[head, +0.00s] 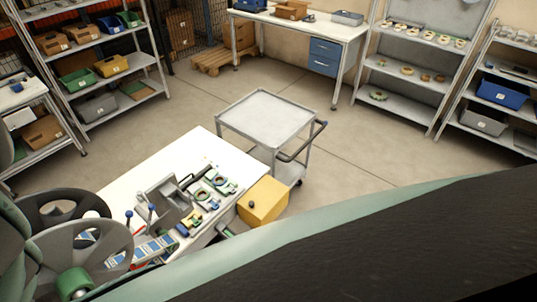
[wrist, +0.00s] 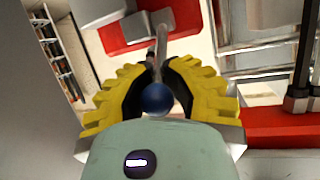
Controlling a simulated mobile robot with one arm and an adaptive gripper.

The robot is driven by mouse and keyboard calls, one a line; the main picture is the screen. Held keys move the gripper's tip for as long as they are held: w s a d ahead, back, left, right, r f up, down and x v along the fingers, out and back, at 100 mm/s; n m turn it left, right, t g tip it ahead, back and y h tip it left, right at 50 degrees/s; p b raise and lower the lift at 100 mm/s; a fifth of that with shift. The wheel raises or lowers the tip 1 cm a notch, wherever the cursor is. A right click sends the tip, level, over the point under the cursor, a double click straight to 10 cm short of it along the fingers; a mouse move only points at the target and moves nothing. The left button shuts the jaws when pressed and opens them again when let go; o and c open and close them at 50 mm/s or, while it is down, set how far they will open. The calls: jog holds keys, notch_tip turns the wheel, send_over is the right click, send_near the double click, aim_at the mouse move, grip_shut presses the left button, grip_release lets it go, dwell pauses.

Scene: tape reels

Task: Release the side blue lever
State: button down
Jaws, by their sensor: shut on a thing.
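The side blue lever (wrist: 157,99) shows in the wrist view as a round blue knob on a thin grey shaft that runs upward in the picture. My gripper (wrist: 158,80) has black inner pads and yellow toothed fingers, one on each side of the knob and shaft. It is shut on the lever. In the head view, small blue knobs on thin rods (head: 151,208) stand at the machine on the white table. I cannot tell which of them is the held one, and my gripper is not clearly seen there.
Grey reel wheels (head: 82,252) stand at the left of the white table (head: 215,150). A yellow box (head: 264,200) is at its right edge, and a grey cart (head: 268,117) stands beyond. Red and white machine parts (wrist: 265,128) lie close around my gripper. Open floor lies behind the cart.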

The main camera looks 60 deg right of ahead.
jog(key=shift+w+r, duration=0.3)
jog(key=shift+w, duration=0.1)
jog(key=c, duration=1.2)
grip_release()
jog(key=shift+o, duration=0.9)
jog(key=shift+s+f, duration=0.1)
jog(key=shift+d, duration=0.1)
